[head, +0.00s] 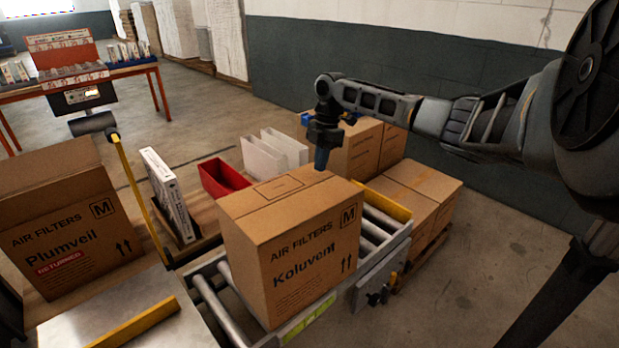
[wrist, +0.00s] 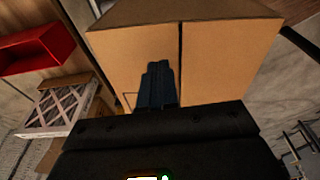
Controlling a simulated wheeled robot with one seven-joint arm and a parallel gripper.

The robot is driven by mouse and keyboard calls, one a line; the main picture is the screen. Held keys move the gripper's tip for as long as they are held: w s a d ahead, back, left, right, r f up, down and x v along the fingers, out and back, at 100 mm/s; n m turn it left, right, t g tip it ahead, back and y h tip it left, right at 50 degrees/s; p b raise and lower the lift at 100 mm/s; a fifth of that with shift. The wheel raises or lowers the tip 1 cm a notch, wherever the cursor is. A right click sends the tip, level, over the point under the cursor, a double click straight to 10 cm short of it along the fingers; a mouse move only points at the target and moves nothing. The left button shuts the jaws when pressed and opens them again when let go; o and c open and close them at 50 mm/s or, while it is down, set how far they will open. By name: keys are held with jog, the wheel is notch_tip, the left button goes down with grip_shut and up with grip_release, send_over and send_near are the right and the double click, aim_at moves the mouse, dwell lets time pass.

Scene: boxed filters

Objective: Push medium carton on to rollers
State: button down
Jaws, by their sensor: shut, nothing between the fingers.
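A medium brown carton (head: 305,265) marked M, "AIR FILTERS" and "Koluvent", stands upright on the roller conveyor, with its taped top facing up. Metal rollers (head: 376,228) show on its right and front left. My gripper (head: 322,158) is shut and empty, pointing down at the carton's far side; the tips are partly hidden by its top edge. In the wrist view the shut fingers (wrist: 158,85) lie in front of a carton face (wrist: 220,60) with a vertical seam; I cannot tell whether they touch. Another M carton, "Plumveil" with a red "RETURNED" label (head: 65,225), stands at left.
Several cartons (head: 415,190) stand behind and right of the conveyor. A red bin (head: 222,178), white bins (head: 275,152) and an upright boxed filter (head: 168,195) are behind left. A yellow-edged post (head: 135,185) rises near the Plumveil carton. Open floor (head: 500,260) lies at right.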

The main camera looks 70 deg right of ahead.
aim_at(288, 192)
jog(key=w+a+p, duration=0.1)
jog(key=w+a, duration=0.1)
jog(key=a, duration=0.1)
jog(key=w+a+p, duration=0.1)
jog(key=w+a, duration=0.1)
jog(key=a, duration=0.2)
jog(key=w+a+p, duration=0.1)
jog(key=w+a, duration=0.1)
jog(key=a, duration=0.1)
jog(key=shift+a, duration=0.3)
jog(key=shift+s+d+f+p, duration=0.1)
jog(key=shift+f+p, duration=0.2)
jog(key=shift+f, duration=0.05)
jog(key=shift+f+b, duration=0.3)
jog(key=shift+f, duration=0.2)
